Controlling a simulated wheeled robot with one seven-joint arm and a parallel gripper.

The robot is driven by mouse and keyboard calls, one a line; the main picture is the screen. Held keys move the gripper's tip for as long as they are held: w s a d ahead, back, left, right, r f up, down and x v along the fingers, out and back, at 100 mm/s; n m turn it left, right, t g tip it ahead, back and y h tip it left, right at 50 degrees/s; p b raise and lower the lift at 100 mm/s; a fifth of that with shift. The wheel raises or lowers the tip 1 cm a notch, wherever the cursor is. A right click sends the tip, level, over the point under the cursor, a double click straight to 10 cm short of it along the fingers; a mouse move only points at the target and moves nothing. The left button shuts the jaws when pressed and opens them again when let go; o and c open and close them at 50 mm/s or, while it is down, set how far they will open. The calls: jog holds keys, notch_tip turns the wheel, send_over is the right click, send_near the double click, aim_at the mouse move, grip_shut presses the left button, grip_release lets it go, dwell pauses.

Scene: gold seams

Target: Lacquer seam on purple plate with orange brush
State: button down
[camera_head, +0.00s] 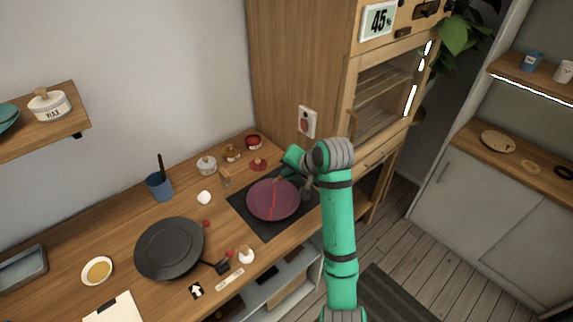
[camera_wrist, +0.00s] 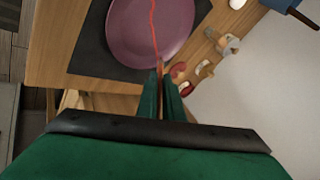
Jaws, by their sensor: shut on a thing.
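The purple plate (camera_head: 262,202) lies on a dark mat (camera_head: 272,231) on the counter, with a red seam line (camera_head: 274,200) running across it. The plate (camera_wrist: 127,30) and its red seam (camera_wrist: 153,25) also show in the wrist view. My gripper (camera_head: 285,171) is at the plate's far edge. In the wrist view my gripper (camera_wrist: 163,90) is shut on a thin orange-brown brush (camera_wrist: 160,70), whose tip is at the plate's rim near one end of the seam. I cannot tell whether the tip touches the plate.
A black pan (camera_head: 168,248) lies left of the mat. Small jars (camera_head: 207,165) and a blue cup (camera_head: 159,186) stand along the wall. A white dish of yellow stuff (camera_head: 97,270) is at the left. A wooden cabinet (camera_head: 300,75) rises behind the plate.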

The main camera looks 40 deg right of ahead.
notch_tip(320, 180, up, 7)
dwell(1.3)
jog(key=shift+r, duration=0.1)
